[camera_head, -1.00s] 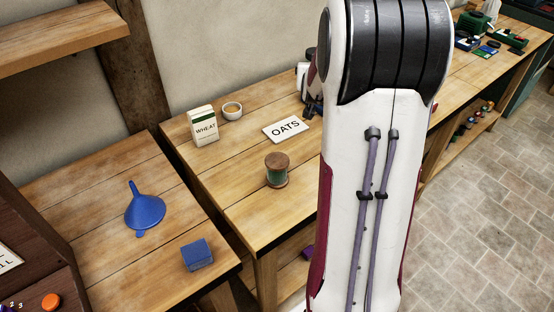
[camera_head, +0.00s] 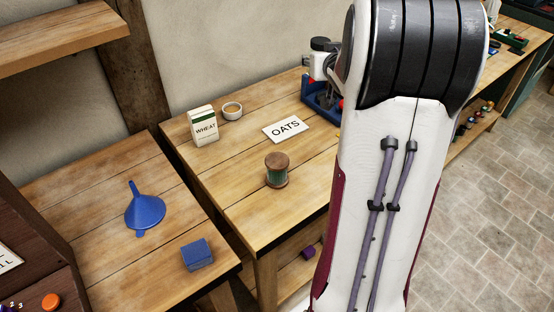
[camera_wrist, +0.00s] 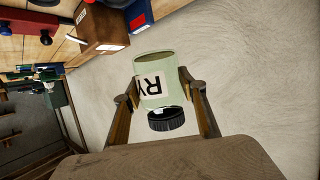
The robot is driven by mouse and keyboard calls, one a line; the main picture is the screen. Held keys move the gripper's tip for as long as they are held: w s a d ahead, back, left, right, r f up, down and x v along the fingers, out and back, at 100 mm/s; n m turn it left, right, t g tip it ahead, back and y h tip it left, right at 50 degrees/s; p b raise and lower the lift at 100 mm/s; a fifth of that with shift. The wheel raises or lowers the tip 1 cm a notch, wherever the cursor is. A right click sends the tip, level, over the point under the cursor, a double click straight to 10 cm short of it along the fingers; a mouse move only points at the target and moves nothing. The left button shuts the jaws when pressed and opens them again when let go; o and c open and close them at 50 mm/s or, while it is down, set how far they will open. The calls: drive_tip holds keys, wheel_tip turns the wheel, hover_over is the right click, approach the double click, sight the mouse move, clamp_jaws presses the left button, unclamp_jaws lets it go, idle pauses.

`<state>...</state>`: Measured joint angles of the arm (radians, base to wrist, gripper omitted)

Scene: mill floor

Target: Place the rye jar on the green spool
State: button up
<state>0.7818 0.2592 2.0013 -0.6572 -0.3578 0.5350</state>
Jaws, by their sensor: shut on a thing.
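The rye jar (camera_wrist: 155,70) is pale green with a black lid and a white label reading "RY". In the wrist view my gripper (camera_wrist: 154,84) is shut on it, one finger on each side. The lid end points toward the palm. In the head view my arm hides the jar and the fingertips. The green spool (camera_head: 277,170) stands upright on the wooden bench (camera_head: 235,205), with brown wooden ends and green thread. Its top is bare.
A wheat box (camera_head: 204,126), a small bowl (camera_head: 232,110) and an oats card (camera_head: 286,129) lie behind the spool. A blue holder (camera_head: 318,105) stands at the back, beside my arm. A blue funnel (camera_head: 145,209) and blue box (camera_head: 196,254) are on the left bench. The wood around the spool is clear.

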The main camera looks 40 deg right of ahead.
drive_tip(key=shift+s+a+r+n+t+y, duration=0.15)
drive_tip(key=shift+s+r+n+t+y, duration=0.05)
drive_tip(key=shift+r+n+t+y, duration=0.25)
drive_tip(key=shift+s+a+r+n+y, duration=0.15)
drive_tip(key=shift+a+r+n+y, duration=0.15)
drive_tip(key=shift+a+n+y, duration=0.1)
drive_tip(key=s+a+f+n+y, duration=0.3)
drive_tip(key=a+n+y, duration=0.1)
drive_tip(key=a, duration=0.5)
drive_tip(key=s+a+f+n+y, duration=0.3)
drive_tip(key=a+f+n+y, duration=0.1)
drive_tip(key=a, duration=0.5)
drive_tip(key=n+y, duration=0.1)
drive_tip(key=y, duration=0.1)
drive_tip(key=shift+a+y, duration=0.25)
drive_tip(key=shift+y, duration=0.1)
drive_tip(key=shift+s+f, duration=0.1)
drive_tip(key=shift+f, duration=0.05)
hover_over(277, 160)
drive_tip(key=shift+f, duration=3.05)
drive_tip(key=shift+f, duration=1.9)
